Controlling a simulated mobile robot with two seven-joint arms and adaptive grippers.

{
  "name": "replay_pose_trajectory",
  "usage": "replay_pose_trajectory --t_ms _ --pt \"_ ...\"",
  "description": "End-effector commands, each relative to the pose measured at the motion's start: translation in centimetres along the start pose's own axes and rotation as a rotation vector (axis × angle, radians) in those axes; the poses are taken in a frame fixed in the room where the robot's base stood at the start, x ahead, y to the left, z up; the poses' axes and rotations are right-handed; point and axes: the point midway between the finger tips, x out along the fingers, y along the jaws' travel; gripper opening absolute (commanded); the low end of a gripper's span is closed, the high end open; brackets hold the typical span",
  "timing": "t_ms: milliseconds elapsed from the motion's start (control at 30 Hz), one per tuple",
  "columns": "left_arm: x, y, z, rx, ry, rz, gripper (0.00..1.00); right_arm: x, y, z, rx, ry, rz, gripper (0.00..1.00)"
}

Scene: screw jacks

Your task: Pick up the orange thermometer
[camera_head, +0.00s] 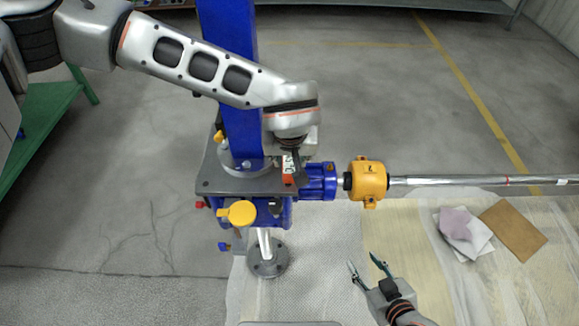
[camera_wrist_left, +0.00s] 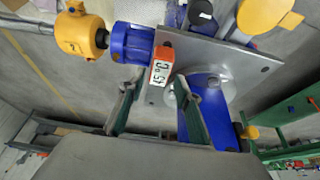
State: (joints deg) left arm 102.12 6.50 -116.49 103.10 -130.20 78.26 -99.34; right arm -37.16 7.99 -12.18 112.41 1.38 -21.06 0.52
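The orange thermometer (camera_head: 288,170) is a small block with a white display face, at the jack's grey top plate beside the blue motor. In the left wrist view the thermometer (camera_wrist_left: 161,66) shows its digits and lies just beyond and between my fingertips. My left gripper (camera_head: 291,160) is over the plate at the thermometer, its fingers partly hidden by my wrist in the head view. In the wrist view the left gripper (camera_wrist_left: 158,88) is open, one finger on each side, with no clear contact. My right gripper (camera_head: 368,266) is open and empty at the lower middle.
The screw jack has a blue column (camera_head: 230,80), grey plate (camera_head: 225,183), blue motor (camera_head: 317,181), yellow coupling (camera_head: 368,181) and long shaft (camera_head: 460,181). A yellow cap (camera_head: 238,213) sticks out in front. Cloths (camera_head: 465,232) and brown sheet (camera_head: 513,228) lie right.

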Motion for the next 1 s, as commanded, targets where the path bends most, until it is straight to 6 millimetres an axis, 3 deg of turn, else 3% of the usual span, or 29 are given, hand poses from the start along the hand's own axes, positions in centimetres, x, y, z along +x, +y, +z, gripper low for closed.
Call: replay_pose_trajectory --t_ms 400,700,833,1000 --pt "5.0 -0.1 -0.3 -0.004 -0.001 0.0 0.33 -0.5 0.2 -0.9 -0.001 0.005 0.001 0.4" --pt "5.4 -0.1 -0.4 -0.004 0.0 0.0 0.33 -0.4 0.1 -0.9 -0.001 0.004 0.001 0.4" --pt "5.4 -0.1 -0.3 -0.004 0.0 0.0 0.0 -0.4 0.1 -0.9 -0.001 0.004 0.001 0.4" --pt "5.3 -0.1 -0.4 -0.004 0.001 0.0 0.0 -0.4 0.1 -0.8 -0.001 0.003 0.001 0.4"
